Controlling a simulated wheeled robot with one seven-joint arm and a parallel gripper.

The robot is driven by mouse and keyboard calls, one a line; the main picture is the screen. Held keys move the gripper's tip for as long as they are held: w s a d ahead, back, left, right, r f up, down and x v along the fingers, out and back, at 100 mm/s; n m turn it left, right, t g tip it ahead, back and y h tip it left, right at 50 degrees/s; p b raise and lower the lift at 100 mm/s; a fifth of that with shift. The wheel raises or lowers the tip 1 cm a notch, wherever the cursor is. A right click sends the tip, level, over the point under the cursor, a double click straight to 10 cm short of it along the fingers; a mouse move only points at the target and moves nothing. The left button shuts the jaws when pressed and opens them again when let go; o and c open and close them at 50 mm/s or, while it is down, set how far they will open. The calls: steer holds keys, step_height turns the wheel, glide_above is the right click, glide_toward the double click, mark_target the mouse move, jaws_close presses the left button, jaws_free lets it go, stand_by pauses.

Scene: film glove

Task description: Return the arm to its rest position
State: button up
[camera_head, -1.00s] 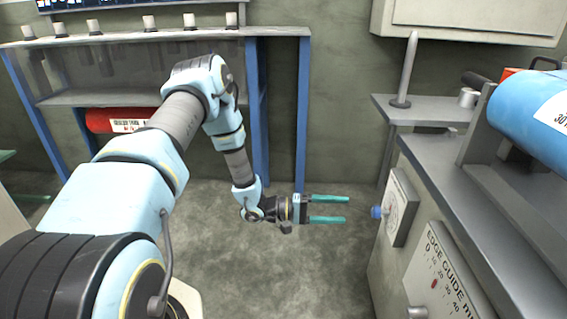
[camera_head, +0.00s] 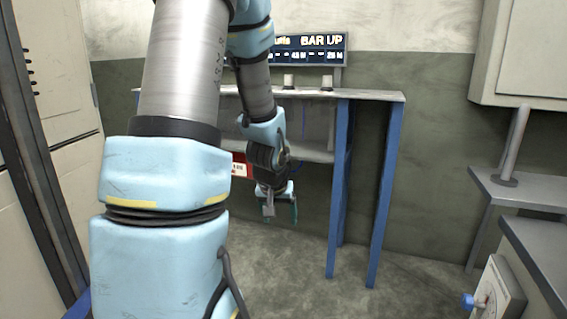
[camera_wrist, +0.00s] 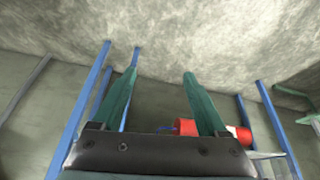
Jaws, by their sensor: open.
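My gripper (camera_head: 282,212) hangs at the end of my arm, in front of the blue-legged shelf in the head view. Its green fingers point down towards the floor. In the wrist view my gripper (camera_wrist: 155,80) shows two green fingers spread apart with nothing between them, so it is open and empty. My arm rises on the left of the head view, and its upper part is cut off by the top edge.
A shelf (camera_head: 378,96) with blue legs stands behind my gripper. A red cylinder (camera_wrist: 200,128) shows beyond the fingers. A machine dial with a blue knob (camera_head: 467,301) and a grey bench (camera_head: 540,245) are at right. Concrete floor below is clear.

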steer(key=s+a+r+n+g+p, duration=0.1)
steer(key=s+a+r+g, duration=0.15)
steer(key=s, duration=0.45)
steer(key=s+a+r+g, duration=0.1)
steer(key=s+a+r, duration=0.2)
steer(key=s, duration=0.3)
step_height(320, 180, up, 22)
steer(key=p, duration=2.2)
steer(key=shift+w+y+p, duration=0.15)
steer(key=shift+y+p, duration=0.25)
steer(key=shift+a+t, duration=0.1)
steer(key=shift+t, duration=0.15)
